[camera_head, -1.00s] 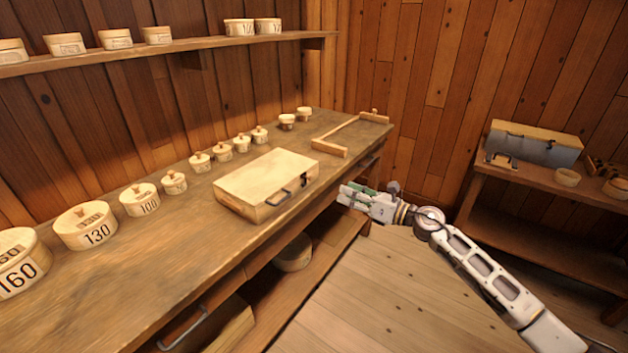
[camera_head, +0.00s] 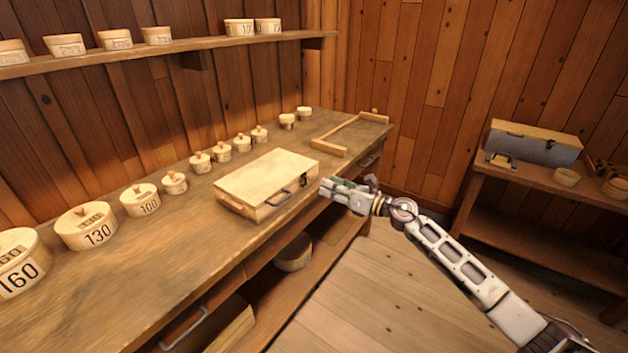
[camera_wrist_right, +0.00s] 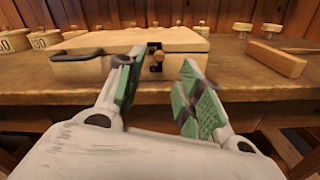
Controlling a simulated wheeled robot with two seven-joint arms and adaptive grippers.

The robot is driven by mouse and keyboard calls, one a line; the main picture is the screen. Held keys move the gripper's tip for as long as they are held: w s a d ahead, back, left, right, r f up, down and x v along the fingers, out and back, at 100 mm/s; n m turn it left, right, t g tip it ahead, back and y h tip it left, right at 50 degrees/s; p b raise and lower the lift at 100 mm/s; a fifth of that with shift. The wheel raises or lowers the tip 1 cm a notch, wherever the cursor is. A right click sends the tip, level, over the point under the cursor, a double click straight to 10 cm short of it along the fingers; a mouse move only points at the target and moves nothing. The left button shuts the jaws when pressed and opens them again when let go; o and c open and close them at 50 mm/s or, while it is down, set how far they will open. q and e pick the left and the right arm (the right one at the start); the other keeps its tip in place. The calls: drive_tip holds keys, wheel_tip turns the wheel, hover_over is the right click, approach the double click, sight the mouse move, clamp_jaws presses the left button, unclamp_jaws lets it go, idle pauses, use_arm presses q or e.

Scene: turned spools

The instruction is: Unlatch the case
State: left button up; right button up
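The case (camera_head: 266,176) is a flat, pale wooden box lying closed near the front edge of the workbench. It has a dark handle (camera_head: 279,197) on its front. A dark latch with a wooden knob (camera_wrist_right: 157,59) is on the front face and shows in the right wrist view, between and beyond my fingers. My right gripper (camera_head: 326,188) is just off the case's right front corner, and it also shows in the right wrist view (camera_wrist_right: 160,85). Its green-padded fingers are spread and empty, apart from the latch. My left gripper is not in view.
Round lidded boxes (camera_head: 87,226) line the back of the workbench (camera_head: 150,262). A wooden frame piece (camera_head: 348,131) lies beyond the case. A shelf (camera_head: 180,48) hangs above. A side table at right holds a grey-fronted case (camera_head: 535,147). The floor (camera_head: 390,290) is clear.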

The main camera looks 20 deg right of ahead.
sight(312, 179)
drive_tip(key=shift+x, duration=3.5)
clamp_jaws()
